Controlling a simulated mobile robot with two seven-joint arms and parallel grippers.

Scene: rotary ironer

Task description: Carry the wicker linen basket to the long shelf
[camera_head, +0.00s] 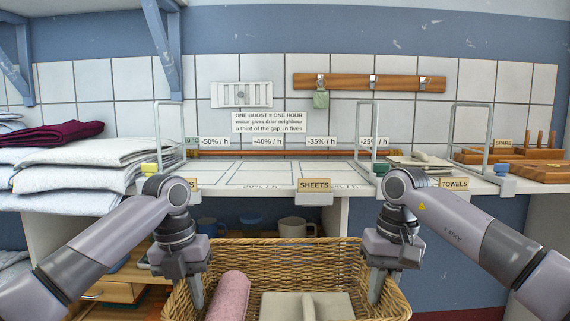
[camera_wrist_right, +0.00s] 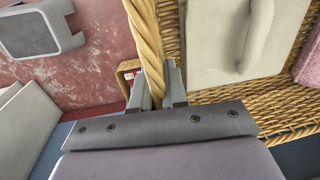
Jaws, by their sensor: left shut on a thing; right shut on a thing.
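The wicker linen basket (camera_head: 287,256) is at the bottom centre of the head view, in front of the shelf. It holds a pink rolled cloth (camera_head: 229,297) and a beige flat piece with a raised handle-like strip (camera_head: 335,304). My left gripper (camera_head: 197,292) is shut on the basket's left side. My right gripper (camera_head: 377,287) is shut on its right side; in the right wrist view the jaws (camera_wrist_right: 160,88) close around the wicker rim (camera_wrist_right: 146,42). The long shelf (camera_head: 268,173) carries SHEETS and TOWELS labels and has an empty middle. The basket's underside is hidden.
Folded linens (camera_head: 87,160) pile at the left, a maroon cloth (camera_head: 52,134) on top. Wire dividers (camera_head: 367,103) stand on the shelf. A wooden peg rack (camera_head: 513,153) sits at the right. Mugs (camera_head: 296,227) stand beneath the shelf. A hook rail (camera_head: 370,82) is on the wall.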

